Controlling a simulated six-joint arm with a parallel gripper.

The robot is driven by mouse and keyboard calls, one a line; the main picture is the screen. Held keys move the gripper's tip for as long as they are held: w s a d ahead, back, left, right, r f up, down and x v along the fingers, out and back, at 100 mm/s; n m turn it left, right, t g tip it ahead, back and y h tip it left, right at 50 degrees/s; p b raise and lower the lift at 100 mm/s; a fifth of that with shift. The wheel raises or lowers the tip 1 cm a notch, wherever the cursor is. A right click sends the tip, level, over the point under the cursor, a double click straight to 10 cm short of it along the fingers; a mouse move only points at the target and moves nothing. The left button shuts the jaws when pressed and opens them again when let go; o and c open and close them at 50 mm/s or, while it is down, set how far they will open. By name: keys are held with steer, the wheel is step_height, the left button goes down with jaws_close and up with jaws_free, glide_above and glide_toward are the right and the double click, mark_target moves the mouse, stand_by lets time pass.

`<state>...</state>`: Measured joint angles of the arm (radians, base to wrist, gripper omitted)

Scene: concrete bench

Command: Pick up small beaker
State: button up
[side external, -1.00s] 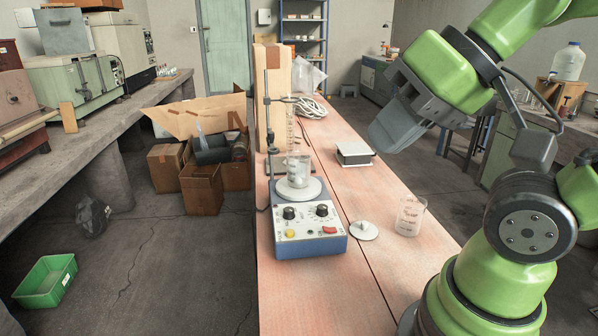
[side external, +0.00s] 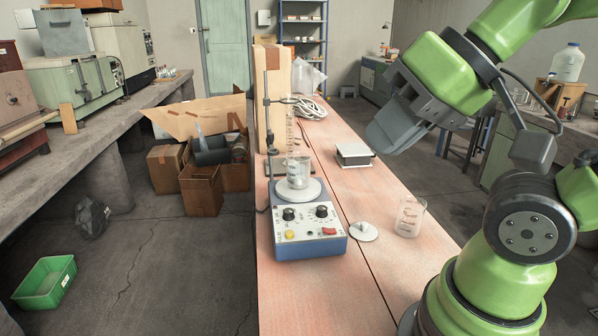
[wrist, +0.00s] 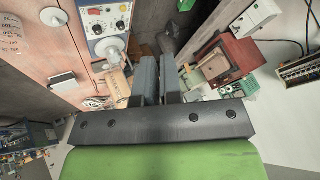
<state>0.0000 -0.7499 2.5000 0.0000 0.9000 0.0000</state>
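A clear glass beaker (side external: 299,174) stands upright on the round plate of the blue-and-white stirrer (side external: 309,235) in the side view. A second clear beaker with printed marks (side external: 409,217) stands on the bench to its right. I cannot tell for sure which one is meant as the small beaker. My gripper (side external: 382,138) hangs above the right side of the bench, apart from both beakers, its grey fingers pointing down and left. In the wrist view my gripper (wrist: 159,72) has its fingers together, with nothing visible between them.
A white disc with a knob (side external: 364,231) lies between the stirrer and the right beaker. A small white-topped box (side external: 354,154) lies farther back. A stand rod (side external: 267,120) rises behind the stirrer. A coiled cable (side external: 309,108) lies at the bench's far end. The front bench surface is clear.

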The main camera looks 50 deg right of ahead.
steer(key=o, duration=1.1)
steer(key=g+h, duration=0.3)
glide_above(298, 160)
steer(key=s+a, duration=0.3)
steer(key=s, duration=0.2)
step_height(298, 160, down, 14)
steer(key=shift+w+r+x, duration=0.1)
steer(key=shift+w+x, duration=0.1)
steer(key=shift+x, duration=0.85)
steer(key=shift+w+r+x, duration=0.1)
steer(key=shift+w+x, duration=0.05)
steer(key=shift+x, duration=0.95)
steer(key=shift+w+r+x, duration=0.1)
steer(key=shift+w+x, duration=0.1)
steer(key=shift+x, duration=0.85)
